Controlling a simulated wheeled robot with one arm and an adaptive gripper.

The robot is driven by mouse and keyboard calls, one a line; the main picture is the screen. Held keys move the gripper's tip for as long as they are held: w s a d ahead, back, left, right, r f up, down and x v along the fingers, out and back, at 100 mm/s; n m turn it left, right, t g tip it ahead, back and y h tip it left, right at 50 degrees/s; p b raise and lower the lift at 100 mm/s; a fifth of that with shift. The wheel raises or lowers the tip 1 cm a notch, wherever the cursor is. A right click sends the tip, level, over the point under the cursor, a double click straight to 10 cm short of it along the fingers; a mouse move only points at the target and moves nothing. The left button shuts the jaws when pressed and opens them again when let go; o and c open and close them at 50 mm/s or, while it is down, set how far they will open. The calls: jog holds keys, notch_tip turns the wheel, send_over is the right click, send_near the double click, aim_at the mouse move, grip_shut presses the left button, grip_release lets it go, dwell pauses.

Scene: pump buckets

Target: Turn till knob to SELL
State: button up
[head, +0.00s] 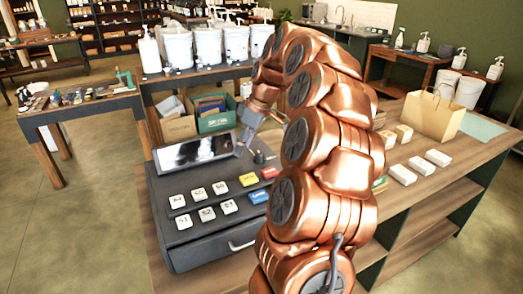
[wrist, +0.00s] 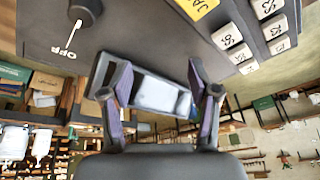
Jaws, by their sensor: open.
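The till (head: 208,232) is a dark box with a tilted screen (head: 195,152), white, yellow, red and blue keys, and a drawer front. Its black round knob (head: 259,157) stands on the top face, right of the screen. A SELL mark is not readable. My gripper (head: 244,141) is above the till near the screen's right end. In the wrist view my gripper (wrist: 152,78) is open and empty, apart from the knob.
The screen (wrist: 160,95) shows between and beyond my fingers in the wrist view. A paper bag (head: 432,116) and several small white boxes are on the counter at right. Cardboard and green boxes (head: 214,114) stand behind the till. White pump buckets (head: 208,45) line the back table.

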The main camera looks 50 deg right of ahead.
send_near(261, 153)
jog(key=a+f, duration=0.1)
jog(key=f, duration=0.1)
jog(key=shift+t+h, duration=0.3)
jog(key=shift+t, duration=0.1)
jog(key=shift+p+x, duration=1.5)
jog(key=shift+x, duration=2.3)
jog(key=c, duration=1.2)
